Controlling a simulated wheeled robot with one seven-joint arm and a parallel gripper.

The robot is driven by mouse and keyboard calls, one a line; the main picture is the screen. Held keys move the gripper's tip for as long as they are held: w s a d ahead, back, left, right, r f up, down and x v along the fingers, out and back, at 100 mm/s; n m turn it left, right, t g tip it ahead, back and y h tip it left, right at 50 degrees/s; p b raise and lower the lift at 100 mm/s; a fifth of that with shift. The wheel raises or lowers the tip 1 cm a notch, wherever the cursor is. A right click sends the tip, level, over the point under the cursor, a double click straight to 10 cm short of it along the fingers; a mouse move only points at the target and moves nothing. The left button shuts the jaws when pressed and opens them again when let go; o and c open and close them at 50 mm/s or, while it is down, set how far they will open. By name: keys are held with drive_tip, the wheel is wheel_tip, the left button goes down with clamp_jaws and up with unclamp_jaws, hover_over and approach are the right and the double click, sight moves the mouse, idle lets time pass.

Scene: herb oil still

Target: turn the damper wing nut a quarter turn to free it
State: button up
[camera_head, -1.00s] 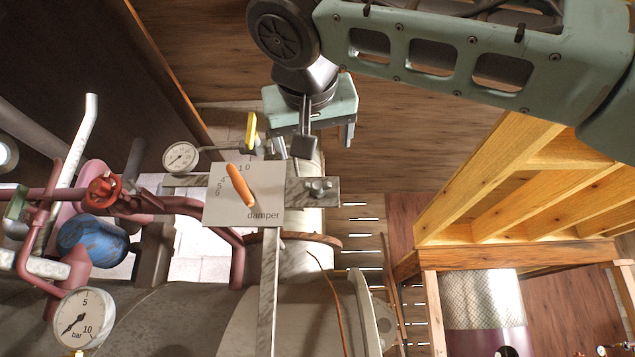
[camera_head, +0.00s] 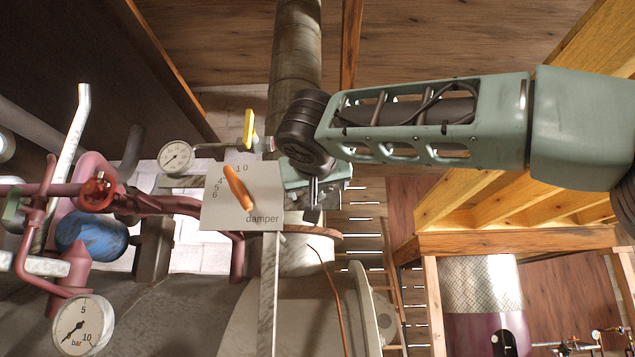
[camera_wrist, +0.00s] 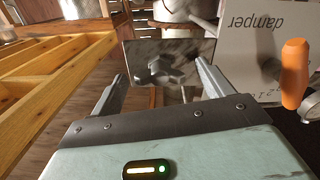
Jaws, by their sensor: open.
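The damper wing nut (camera_wrist: 158,72) is a grey metal nut with lobes on a mottled metal plate (camera_wrist: 190,50), seen in the wrist view. My gripper (camera_wrist: 161,76) is open, with one finger to each side of the nut in that view. I cannot tell whether either finger touches it. In the head view my gripper (camera_head: 314,197) is at the right edge of the white damper dial plate (camera_head: 220,212), and my arm and gripper hide the nut. The orange damper lever (camera_head: 238,187) points to the upper left, and shows at the right of the wrist view (camera_wrist: 295,72).
A yellow-handled valve (camera_head: 249,127) and a small gauge (camera_head: 175,156) are close by on the left. A red valve wheel (camera_head: 97,191), a blue cylinder (camera_head: 92,238) and a bar gauge (camera_head: 83,325) are further left. A wooden frame (camera_head: 515,243) stands at right.

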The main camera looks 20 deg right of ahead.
drive_tip(key=c, duration=0.9)
drive_tip(key=shift+n, duration=0.3)
drive_tip(key=shift+n+p, duration=0.65)
drive_tip(key=shift+n, duration=8.05)
drive_tip(key=o, duration=0.9)
